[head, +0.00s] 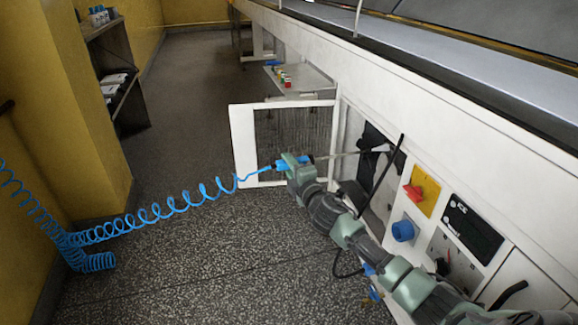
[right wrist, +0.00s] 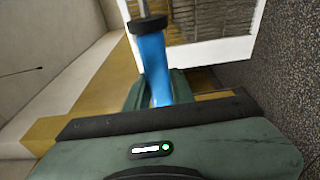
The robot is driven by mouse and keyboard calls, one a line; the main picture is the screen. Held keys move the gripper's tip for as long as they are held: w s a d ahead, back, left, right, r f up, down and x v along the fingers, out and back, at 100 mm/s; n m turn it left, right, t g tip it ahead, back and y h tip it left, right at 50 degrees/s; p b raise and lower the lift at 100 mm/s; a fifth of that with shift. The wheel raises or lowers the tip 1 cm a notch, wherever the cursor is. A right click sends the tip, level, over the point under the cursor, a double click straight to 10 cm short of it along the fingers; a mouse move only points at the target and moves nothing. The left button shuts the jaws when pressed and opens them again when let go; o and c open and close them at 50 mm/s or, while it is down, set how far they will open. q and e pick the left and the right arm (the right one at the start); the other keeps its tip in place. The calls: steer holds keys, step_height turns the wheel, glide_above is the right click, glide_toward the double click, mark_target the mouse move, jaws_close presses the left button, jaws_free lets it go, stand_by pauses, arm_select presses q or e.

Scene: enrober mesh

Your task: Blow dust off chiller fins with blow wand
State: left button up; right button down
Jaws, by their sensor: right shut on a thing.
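My right gripper (head: 296,163) is shut on the blue blow wand (head: 305,160), which also shows between the fingers in the right wrist view (right wrist: 155,68). The wand's thin metal tube points right, toward the open bay in the machine's side. A blue coiled hose (head: 160,212) runs from the wand to the left wall. A white-framed door (head: 241,145) with a grey meshed panel stands open beside the bay; it also shows in the right wrist view (right wrist: 258,25). The chiller fins inside the bay cannot be made out clearly. My left gripper is out of view.
The machine's side carries a red switch on a yellow plate (head: 425,190), a blue knob (head: 403,231) and a dark display (head: 472,228). A shelf unit (head: 118,80) stands at the left wall. Speckled floor (head: 190,130) is clear between them.

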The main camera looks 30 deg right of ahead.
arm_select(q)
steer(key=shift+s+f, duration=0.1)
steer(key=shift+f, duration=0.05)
arm_select(e)
steer(key=shift+a, duration=0.1)
